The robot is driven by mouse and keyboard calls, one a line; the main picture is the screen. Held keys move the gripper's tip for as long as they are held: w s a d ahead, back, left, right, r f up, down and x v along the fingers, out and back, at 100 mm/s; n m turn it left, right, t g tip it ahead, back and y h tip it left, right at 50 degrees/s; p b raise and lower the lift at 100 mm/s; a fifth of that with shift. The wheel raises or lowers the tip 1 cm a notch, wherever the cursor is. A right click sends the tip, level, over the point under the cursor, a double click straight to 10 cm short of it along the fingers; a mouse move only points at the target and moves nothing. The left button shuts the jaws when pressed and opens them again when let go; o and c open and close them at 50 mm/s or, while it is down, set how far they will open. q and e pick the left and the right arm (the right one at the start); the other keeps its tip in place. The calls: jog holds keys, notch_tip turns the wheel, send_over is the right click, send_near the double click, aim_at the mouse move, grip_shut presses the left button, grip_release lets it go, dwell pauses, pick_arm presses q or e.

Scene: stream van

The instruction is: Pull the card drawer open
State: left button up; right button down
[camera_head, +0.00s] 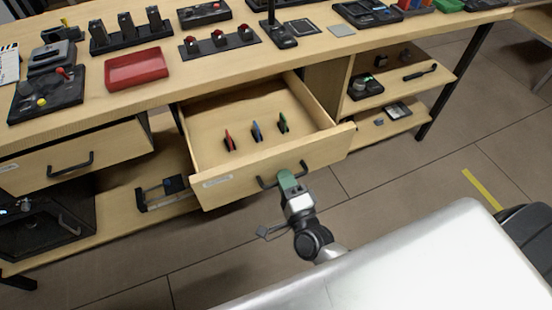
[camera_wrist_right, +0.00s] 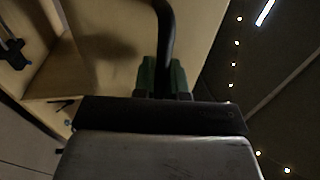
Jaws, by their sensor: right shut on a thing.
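The card drawer (camera_head: 245,172) is pulled out from under the wooden bench and shows its open inside. Several thin cards stand upright in it, among them a red one (camera_head: 230,140), a blue one (camera_head: 257,131) and a green one (camera_head: 283,123). Its dark bar handle (camera_head: 268,183) is on the front panel. My right gripper (camera_head: 288,177) is at the right part of this handle and shut on it. In the right wrist view the dark handle (camera_wrist_right: 165,40) runs between the green fingers (camera_wrist_right: 162,78). My left gripper is not in view.
A second drawer (camera_head: 75,155) with its own handle is at the left. A red tray (camera_head: 137,68) and several devices stand on the benchtop. Open shelves (camera_head: 395,115) with small items are at the right. Tiled floor lies free in front.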

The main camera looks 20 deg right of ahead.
jog(key=shift+s, duration=1.4)
jog(key=c, duration=1.2)
grip_release()
jog(key=s, duration=0.3)
jog(key=s+f, duration=0.1)
jog(key=s, duration=0.3)
jog(key=s+f+b, duration=0.1)
jog(key=s, duration=0.2)
jog(key=shift+s+d, duration=0.25)
jog(key=shift+s, duration=0.1)
